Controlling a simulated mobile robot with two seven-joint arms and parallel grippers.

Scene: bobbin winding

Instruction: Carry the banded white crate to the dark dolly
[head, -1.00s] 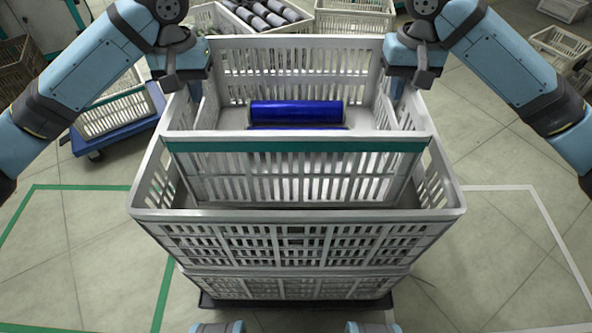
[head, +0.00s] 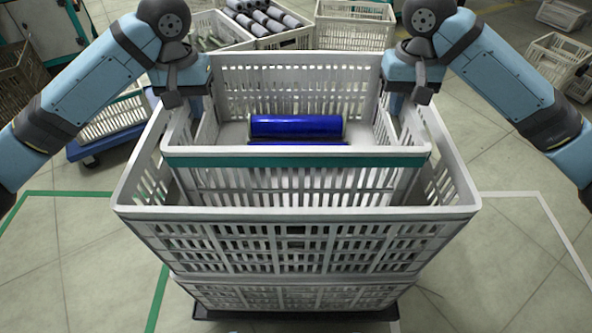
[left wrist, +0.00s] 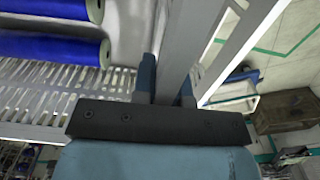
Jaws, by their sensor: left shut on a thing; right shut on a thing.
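The banded white crate (head: 295,184), with a teal band (head: 297,160) below its front rim, holds blue rolls (head: 296,126). It is level and sits partly down within the walls of a larger white crate (head: 300,247); its underside is hidden. My left gripper (head: 196,108) is shut on its left side wall, and my right gripper (head: 396,103) on its right side wall. The left wrist view shows the wall between the left fingers (left wrist: 168,88). The larger crate tops a stack on the dark dolly (head: 212,313), of which only the edge shows.
A blue dolly (head: 105,144) with a white crate stands at the left. Behind are a crate of grey rolls (head: 265,20) and another pale crate (head: 352,28). More crates (head: 558,58) stand at the far right. Floor lines (head: 70,193) run both sides; the floor there is clear.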

